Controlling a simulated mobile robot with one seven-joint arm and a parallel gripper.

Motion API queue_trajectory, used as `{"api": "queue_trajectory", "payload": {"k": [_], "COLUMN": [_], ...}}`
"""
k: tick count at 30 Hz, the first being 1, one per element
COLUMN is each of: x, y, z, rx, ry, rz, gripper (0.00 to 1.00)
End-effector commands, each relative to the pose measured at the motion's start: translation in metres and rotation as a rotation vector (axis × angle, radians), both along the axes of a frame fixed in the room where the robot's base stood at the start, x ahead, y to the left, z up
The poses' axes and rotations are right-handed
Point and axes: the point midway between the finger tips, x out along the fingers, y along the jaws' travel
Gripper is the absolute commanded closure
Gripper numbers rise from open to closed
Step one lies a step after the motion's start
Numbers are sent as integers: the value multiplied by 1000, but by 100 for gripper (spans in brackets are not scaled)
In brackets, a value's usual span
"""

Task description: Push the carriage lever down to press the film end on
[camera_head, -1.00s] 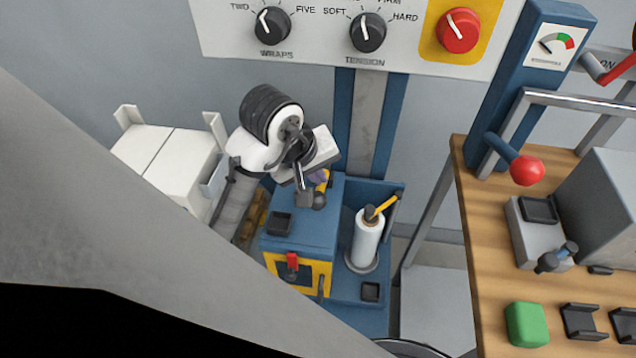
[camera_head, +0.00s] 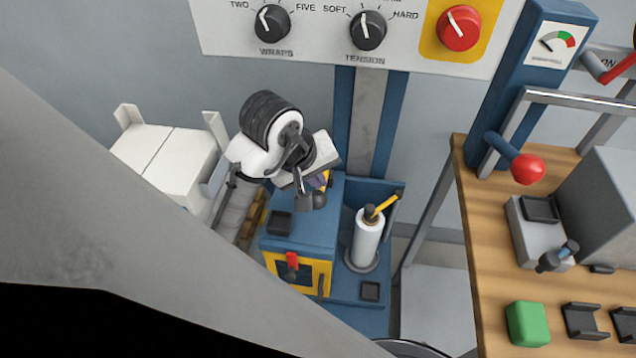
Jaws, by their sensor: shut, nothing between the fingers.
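The blue carriage (camera_head: 313,228) stands at the foot of the mast, with a white film roll (camera_head: 368,238) upright on its right side. A yellow lever (camera_head: 386,206) slants up beside the roll's top. A small red-tipped lever (camera_head: 292,262) is on the carriage's yellow front. I cannot tell for sure which is the carriage lever. My gripper (camera_head: 312,202) is shut and empty, pointing down over the top of the blue housing. A purple and yellow part (camera_head: 322,180) shows behind it, partly hidden. Whether the fingers touch anything is unclear.
A control panel (camera_head: 320,45) with knobs is above. A wooden bench (camera_head: 480,240) with a green block (camera_head: 527,324) and a red-knobbed lever (camera_head: 527,169) is at right.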

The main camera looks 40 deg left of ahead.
Motion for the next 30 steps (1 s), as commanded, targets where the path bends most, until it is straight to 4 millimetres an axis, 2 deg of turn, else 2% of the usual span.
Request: {"api": "queue_trajectory", "payload": {"k": [30], "x": [-4], "y": [-2], "z": [-12], "rx": [1], "ry": [1], "rz": [0], "gripper": [100]}}
